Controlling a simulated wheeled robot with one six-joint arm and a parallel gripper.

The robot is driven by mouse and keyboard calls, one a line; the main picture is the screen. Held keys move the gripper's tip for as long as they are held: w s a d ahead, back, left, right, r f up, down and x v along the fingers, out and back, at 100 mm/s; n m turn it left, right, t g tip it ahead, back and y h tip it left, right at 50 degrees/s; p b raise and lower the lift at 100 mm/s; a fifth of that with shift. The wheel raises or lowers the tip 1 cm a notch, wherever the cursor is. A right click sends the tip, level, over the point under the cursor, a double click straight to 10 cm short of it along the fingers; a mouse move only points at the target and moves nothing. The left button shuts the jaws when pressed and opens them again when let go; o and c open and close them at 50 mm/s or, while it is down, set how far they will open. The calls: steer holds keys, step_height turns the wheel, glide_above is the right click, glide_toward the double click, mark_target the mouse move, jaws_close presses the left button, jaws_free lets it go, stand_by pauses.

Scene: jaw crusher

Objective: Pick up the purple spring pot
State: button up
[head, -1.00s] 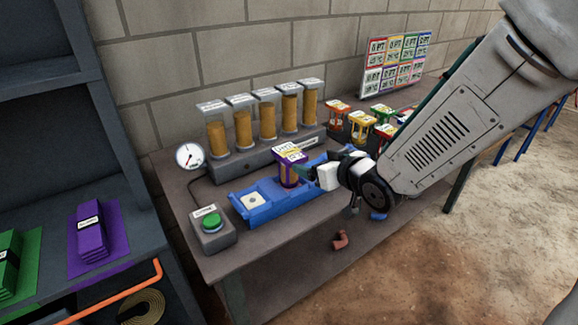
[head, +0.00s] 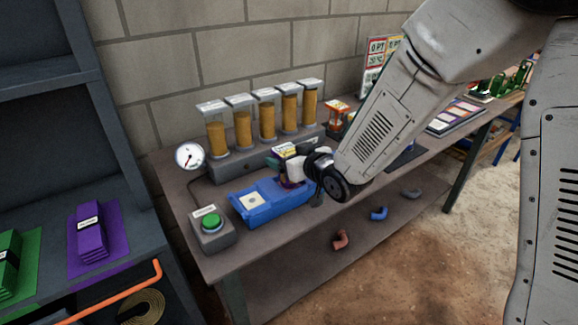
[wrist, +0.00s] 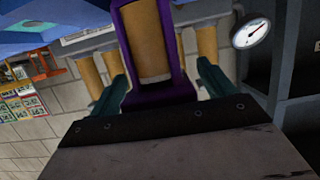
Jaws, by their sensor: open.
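The purple spring pot (wrist: 150,45) has a purple frame around a tan cylinder. In the wrist view it stands between the two teal fingers of my gripper (wrist: 165,85), which are apart with a gap to the pot on each side. In the head view my gripper (head: 290,172) is at the right part of the blue tray (head: 262,213), and the pot's white-labelled purple top (head: 284,151) shows just behind it. My gripper and wrist hide most of the pot's body there.
Tan cylinders (head: 243,128) stand in a row behind the tray. A round gauge (head: 189,156) and a green button box (head: 211,227) are at the left. An orange pot (head: 337,112) stands behind my arm. Pipe pieces (head: 341,240) lie below the bench.

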steer(key=c, duration=1.2)
steer(key=shift+r, duration=0.15)
